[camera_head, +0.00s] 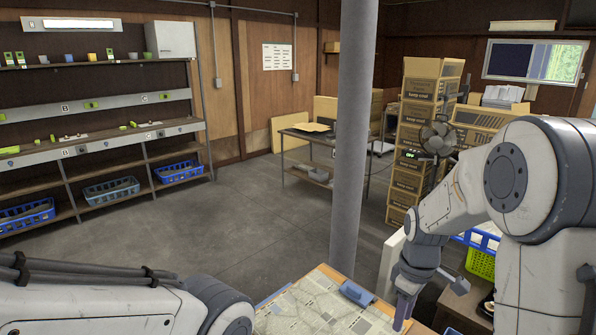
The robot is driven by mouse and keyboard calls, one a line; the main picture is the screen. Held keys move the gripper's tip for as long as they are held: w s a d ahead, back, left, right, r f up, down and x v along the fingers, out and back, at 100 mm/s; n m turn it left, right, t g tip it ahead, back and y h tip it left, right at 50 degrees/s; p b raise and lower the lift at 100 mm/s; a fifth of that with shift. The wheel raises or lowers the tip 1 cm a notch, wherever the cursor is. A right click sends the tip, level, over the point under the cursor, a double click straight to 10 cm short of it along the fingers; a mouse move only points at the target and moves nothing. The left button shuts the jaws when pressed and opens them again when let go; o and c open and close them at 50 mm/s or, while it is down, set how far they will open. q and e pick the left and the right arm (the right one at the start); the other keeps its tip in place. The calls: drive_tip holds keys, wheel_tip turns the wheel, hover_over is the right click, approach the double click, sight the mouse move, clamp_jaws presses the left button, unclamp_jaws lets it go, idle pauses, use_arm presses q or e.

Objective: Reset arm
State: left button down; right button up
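My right arm comes in from the right, and my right gripper (404,312) points down over the right edge of the work table. Its fingers show side-on as a narrow grey-purple shape, so I cannot tell whether they are apart. I see nothing clearly held in it. My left arm crosses the bottom left corner, and its gripper is out of the frame. The table (385,309) has a wooden edge and a pale patterned mat (315,308) on it. A small blue-grey object (357,292) lies at the mat's far right corner.
A grey pole (353,140) stands just behind the table. Blue and green baskets (481,263) sit beside my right arm. Stacked cartons (412,150) and a fan (438,138) stand behind it. Shelves (100,150) with blue baskets line the left wall. The floor between is clear.

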drive_tip(key=s+a+r, duration=0.2)
drive_tip(key=s+a, duration=0.2)
drive_tip(key=a, duration=0.2)
drive_tip(key=s+a+r, duration=0.2)
drive_tip(key=s+a, duration=0.2)
drive_tip(key=a, duration=0.3)
drive_tip(key=s+a, duration=0.3)
drive_tip(key=s, duration=0.4)
drive_tip(key=s+a+r+m, duration=0.1)
drive_tip(key=s+a, duration=0.2)
drive_tip(key=s, duration=0.3)
drive_tip(key=shift+s+a+r+y, duration=0.3)
drive_tip(key=shift+s+y, duration=0.1)
drive_tip(key=shift+a, duration=0.1)
